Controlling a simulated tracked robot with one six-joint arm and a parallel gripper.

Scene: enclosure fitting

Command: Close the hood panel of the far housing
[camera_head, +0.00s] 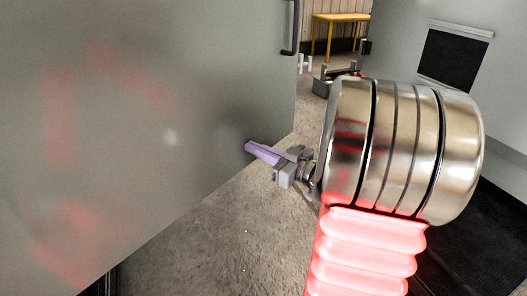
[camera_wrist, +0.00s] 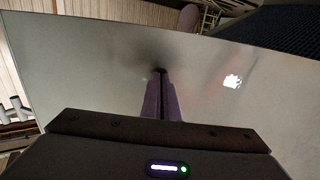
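A large flat grey panel (camera_head: 150,110), which looks like the hood panel, fills the left of the head view. It stands open at an angle, with a black bar handle (camera_head: 290,30) near its upper right edge. The same panel (camera_wrist: 240,110) spans the wrist view. My gripper (camera_head: 250,147) has purple fingers, pressed together with nothing between them. The fingertips are at the panel's face near its lower right edge, touching or very close; a dark shadow lies around them in the wrist view (camera_wrist: 161,72). The rest of the housing behind the panel is hidden.
Another grey housing wall (camera_head: 400,40) with a black vent (camera_head: 453,58) stands at the right. A dark ribbed surface (camera_head: 470,245) lies at the lower right. A yellow table (camera_head: 340,18) is far back. Rough concrete floor (camera_head: 225,240) is clear below the panel.

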